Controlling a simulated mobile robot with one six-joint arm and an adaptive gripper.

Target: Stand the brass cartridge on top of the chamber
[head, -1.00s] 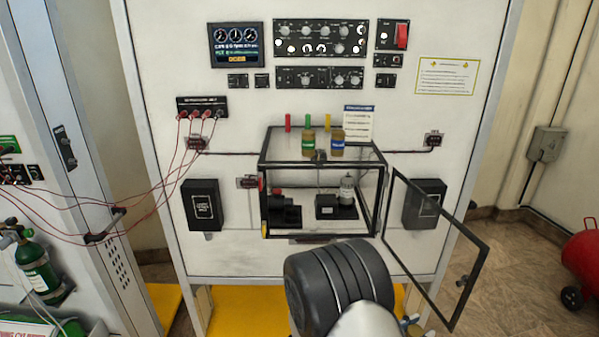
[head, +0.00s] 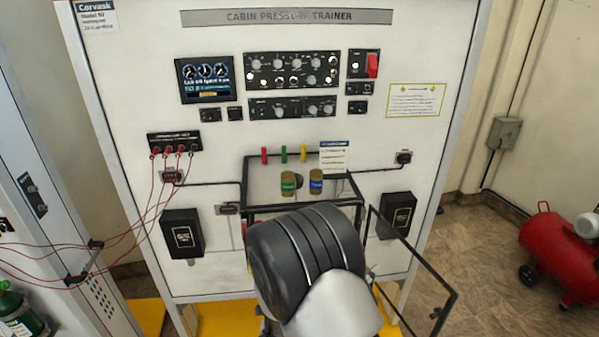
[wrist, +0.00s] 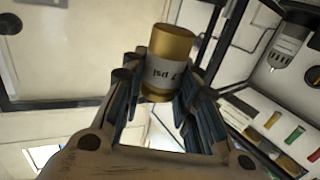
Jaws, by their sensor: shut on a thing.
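A brass cartridge (wrist: 172,47) with a grey label reading "7 psi" is between the fingers of my gripper (wrist: 158,84) in the wrist view. My gripper is shut on it, and its upper part sticks out beyond the fingertips. The clear, black-framed chamber (head: 342,199) stands against the white trainer panel in the head view. Two other brass cartridges stand on its top, one with a green label (head: 288,184) and one with a blue label (head: 316,182). My arm hides my gripper, the held cartridge and most of the chamber's front in the head view.
The chamber's framed door (head: 452,296) hangs open to the right. Black boxes (head: 183,234) and (head: 397,215) flank the chamber on the panel. Red leads (head: 153,190) hang at the left. A red compressor tank (head: 557,250) stands on the floor at right.

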